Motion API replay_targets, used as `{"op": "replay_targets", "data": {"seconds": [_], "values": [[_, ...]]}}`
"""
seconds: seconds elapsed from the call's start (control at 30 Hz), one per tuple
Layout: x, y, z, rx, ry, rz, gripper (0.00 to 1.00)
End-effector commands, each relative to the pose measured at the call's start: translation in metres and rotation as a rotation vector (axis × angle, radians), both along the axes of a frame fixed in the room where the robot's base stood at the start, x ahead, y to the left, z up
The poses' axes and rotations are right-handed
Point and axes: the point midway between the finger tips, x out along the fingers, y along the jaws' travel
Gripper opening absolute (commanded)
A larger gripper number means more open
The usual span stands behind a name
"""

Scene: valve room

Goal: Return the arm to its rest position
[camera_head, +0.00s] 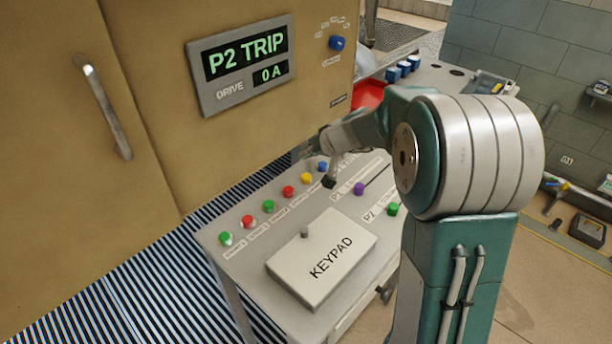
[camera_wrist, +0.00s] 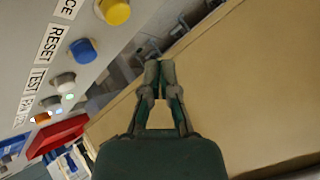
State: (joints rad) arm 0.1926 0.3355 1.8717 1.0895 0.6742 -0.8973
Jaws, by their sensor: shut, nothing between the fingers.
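My gripper (camera_wrist: 159,70) shows in the wrist view with its two fingers together and nothing between them. It is pointed along the gap between a panel of buttons and the tan cabinet (camera_wrist: 230,100). In the head view my arm is bent and reaches over the far end of the grey console (camera_head: 240,275). The gripper itself is small there and partly hidden by the arm, near the row of coloured buttons. I cannot tell how close it is to the buttons or the cabinet face.
The cabinet carries a display (camera_head: 243,62) reading P2 TRIP and a door handle (camera_head: 103,105). A keypad box (camera_head: 322,258) sits on the console. A red tray (camera_head: 369,95) and blue-topped items (camera_head: 403,69) lie beyond. Floor at right holds a dark box (camera_head: 587,230).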

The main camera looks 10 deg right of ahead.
Motion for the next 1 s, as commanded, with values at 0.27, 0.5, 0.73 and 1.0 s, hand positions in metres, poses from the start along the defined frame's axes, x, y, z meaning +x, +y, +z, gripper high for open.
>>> {"op": "replay_targets", "data": {"seconds": [0.27, 0.5, 0.73, 1.0], "values": [[0.000, 0.000, 0.000, 0.000, 0.000, 0.000, 0.00], [0.000, 0.000, 0.000, 0.000, 0.000, 0.000, 0.00], [-0.003, 0.002, 0.003, -0.004, 0.000, 0.004, 0.00], [-0.062, 0.022, 0.044, -0.069, 0.031, 0.059, 0.00]]}}
